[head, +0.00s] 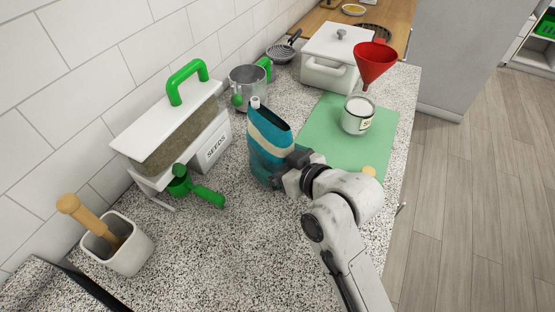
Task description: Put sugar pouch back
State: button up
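The sugar pouch (265,137) is teal with a cream band, a dark top panel and a white spout at its upper left corner. It is nearly upright, leaning slightly, in the middle of the speckled counter. My gripper (284,176) is at its lower right side and appears shut on it. The fingertips are partly hidden, and I cannot tell whether the pouch base touches the counter. A glass jar (356,121) with white contents and a label stands on the green mat (325,112), right of the pouch.
A red funnel (374,62) shows behind the jar. A small tan disc (369,171) lies near my arm. The seeds container (172,130), green scoop (199,189), metal mug (246,88), white lidded box (333,62) and white pot with a pestle (124,250) line the wall side. The front counter is clear.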

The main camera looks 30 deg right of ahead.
jog(key=shift+r, duration=0.3)
jog(key=p+v, duration=0.2)
jog(key=v, duration=1)
jog(key=shift+f, duration=0.15)
dwell(0.8)
